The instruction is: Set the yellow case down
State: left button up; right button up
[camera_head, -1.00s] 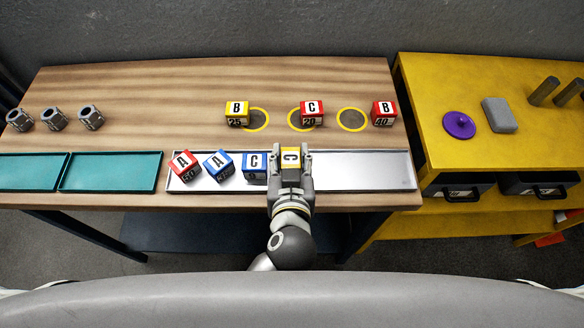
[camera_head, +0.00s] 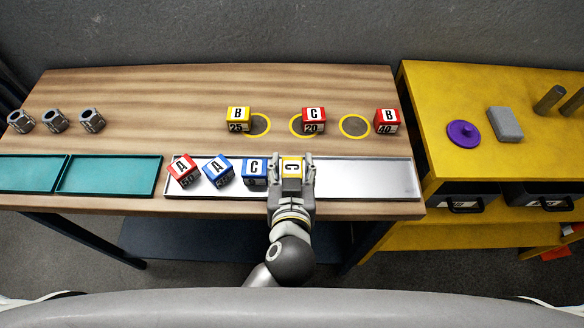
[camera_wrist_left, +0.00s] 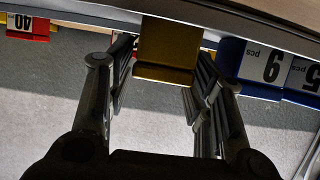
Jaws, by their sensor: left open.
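The yellow case (camera_head: 291,167), marked C, stands in the long silver tray (camera_head: 365,178), just right of the blue C case (camera_head: 254,171). My left gripper (camera_head: 292,160) is open, with one finger on each side of the yellow case. In the left wrist view the yellow case (camera_wrist_left: 167,50) shows between the spread fingertips (camera_wrist_left: 163,58), with a gap at its right side. Its underside contact with the tray is hidden in the head view. My right gripper is not in view.
A red A case (camera_head: 183,170) and a blue A case (camera_head: 219,170) stand tilted farther left in the tray. The tray's right part is empty. Yellow B (camera_head: 238,119), red C (camera_head: 313,120) and red B (camera_head: 387,121) cases stand behind, near yellow-ringed spots.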

pick_arm(q)
jog(key=shift+r, duration=0.1)
jog(key=shift+s+r+p, duration=0.25)
jog(key=shift+p, duration=0.05)
jog(key=p+v, duration=0.7)
jog(key=v, duration=0.4)
jog(key=shift+s+p, duration=0.25)
jog(key=shift+p, duration=0.1)
